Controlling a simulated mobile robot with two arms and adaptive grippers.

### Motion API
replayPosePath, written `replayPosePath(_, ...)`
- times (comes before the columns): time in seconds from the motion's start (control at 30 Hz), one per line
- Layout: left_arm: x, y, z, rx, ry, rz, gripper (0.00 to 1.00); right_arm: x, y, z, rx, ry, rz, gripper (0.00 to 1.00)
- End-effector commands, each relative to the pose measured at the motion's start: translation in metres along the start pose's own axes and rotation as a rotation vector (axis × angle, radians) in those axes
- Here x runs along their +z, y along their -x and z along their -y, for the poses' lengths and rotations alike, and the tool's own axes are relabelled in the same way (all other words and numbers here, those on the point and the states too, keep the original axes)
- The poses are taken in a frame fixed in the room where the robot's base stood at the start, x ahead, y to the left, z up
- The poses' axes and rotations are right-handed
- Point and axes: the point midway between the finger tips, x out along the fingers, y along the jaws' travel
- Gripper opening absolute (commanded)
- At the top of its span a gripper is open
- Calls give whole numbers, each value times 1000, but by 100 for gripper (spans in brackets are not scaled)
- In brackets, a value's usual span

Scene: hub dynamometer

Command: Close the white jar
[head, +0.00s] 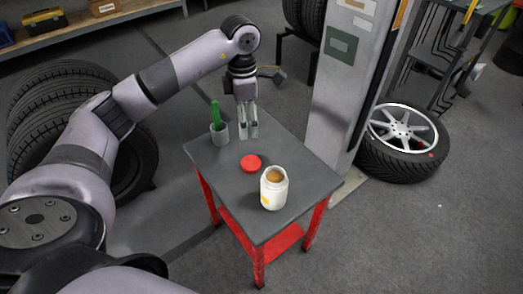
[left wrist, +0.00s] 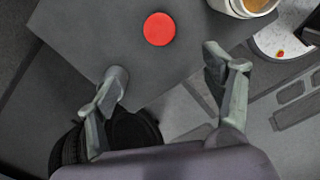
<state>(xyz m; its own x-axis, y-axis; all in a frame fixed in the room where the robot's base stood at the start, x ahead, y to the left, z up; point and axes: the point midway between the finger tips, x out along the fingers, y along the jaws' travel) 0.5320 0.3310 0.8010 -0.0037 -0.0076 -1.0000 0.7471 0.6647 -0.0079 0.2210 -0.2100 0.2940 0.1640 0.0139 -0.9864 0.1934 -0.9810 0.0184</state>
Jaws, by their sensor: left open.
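The white jar (head: 274,188) stands upright and uncovered on the small table, with brownish contents showing at its mouth. Part of its rim shows at the top of the left wrist view (left wrist: 243,8). The red lid (head: 251,163) lies flat on the table to the left of the jar; it also shows in the left wrist view (left wrist: 159,29). My left gripper (head: 248,132) is open and empty above the table's far side, beyond the lid and apart from it. Its two fingers show spread in the left wrist view (left wrist: 165,85). My right gripper is not in view.
The table (head: 213,165) has a grey top and red legs. A grey cup (head: 219,133) with a green-handled item (head: 215,112) stands at its far left. A grey pillar (head: 346,85) rises behind the table.

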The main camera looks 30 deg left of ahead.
Motion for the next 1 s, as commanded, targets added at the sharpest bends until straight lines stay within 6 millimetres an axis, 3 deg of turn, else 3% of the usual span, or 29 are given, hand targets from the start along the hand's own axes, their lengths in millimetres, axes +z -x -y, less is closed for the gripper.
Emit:
replayPosePath(0.47,-3,-4,-1,2,4,-9,74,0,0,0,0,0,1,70)
replayPosePath(1.0,-3,-108,-1,1,4,-9,74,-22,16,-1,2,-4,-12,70)
